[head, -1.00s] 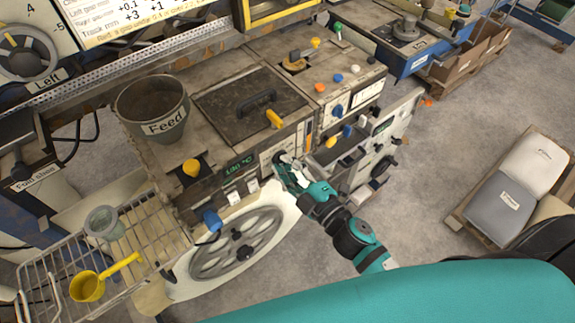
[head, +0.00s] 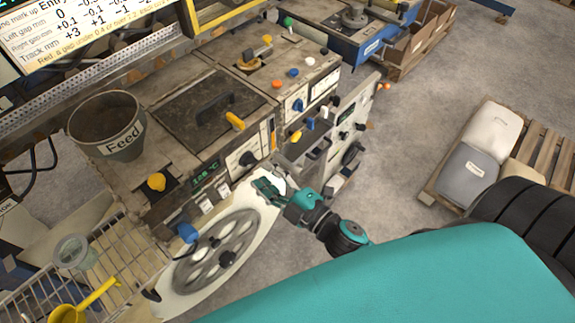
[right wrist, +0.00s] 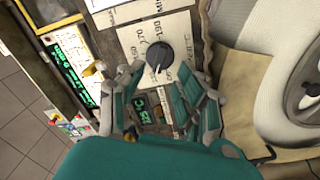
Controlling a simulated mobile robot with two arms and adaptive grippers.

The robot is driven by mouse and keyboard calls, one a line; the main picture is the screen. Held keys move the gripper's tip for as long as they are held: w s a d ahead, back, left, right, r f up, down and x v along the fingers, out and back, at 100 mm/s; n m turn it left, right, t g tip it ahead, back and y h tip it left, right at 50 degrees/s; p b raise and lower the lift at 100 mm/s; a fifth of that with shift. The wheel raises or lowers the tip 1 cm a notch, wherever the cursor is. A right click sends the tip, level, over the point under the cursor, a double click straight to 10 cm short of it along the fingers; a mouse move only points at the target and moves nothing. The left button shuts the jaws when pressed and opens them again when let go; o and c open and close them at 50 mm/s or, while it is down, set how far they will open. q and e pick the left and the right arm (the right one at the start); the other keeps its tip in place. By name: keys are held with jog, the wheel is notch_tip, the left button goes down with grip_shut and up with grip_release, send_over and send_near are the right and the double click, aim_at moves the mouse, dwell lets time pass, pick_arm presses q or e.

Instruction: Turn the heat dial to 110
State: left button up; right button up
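The heat dial (right wrist: 159,54) is a dark round knob with a light pointer mark, on a pale scale plate with printed numbers such as 150 and 170. In the right wrist view its mark points down in the picture. It also shows on the machine's front panel in the head view (head: 248,158). A green lit temperature display (head: 205,175) sits left of it; its digits are hard to read. My left gripper is not in view.
A spoked handwheel (head: 215,250) is below the panel. A blue knob (head: 187,232), the Feed hopper (head: 108,125) and a wire basket (head: 110,262) are at the left. Another control unit (head: 290,85) stands to the right.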

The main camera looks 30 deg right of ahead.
jog(key=v, duration=0.8)
jog(key=shift+r, duration=0.1)
jog(key=s+d+f+m+g+h, duration=0.2)
jog(key=f+m+g, duration=0.15)
jog(key=f, duration=1.15)
jog(key=s+d+f+m+g+h, duration=0.1)
jog(key=s+f+m+g+h, duration=0.2)
jog(key=f, duration=1.2)
jog(key=s+d+f+m+g, duration=0.1)
jog(key=s+f+m+g, duration=0.2)
jog(key=s+f, duration=0.7)
jog(key=s+d+f+m+g+h+b, duration=0.1)
jog(key=s+f+m+g, duration=0.3)
jog(key=s+f, duration=0.6)
jog(key=shift+s+d+f+g, duration=0.35)
jog(key=shift+s+d+g, duration=0.25)
jog(key=shift+g, duration=0.65)
jog(key=shift+w, duration=0.15)
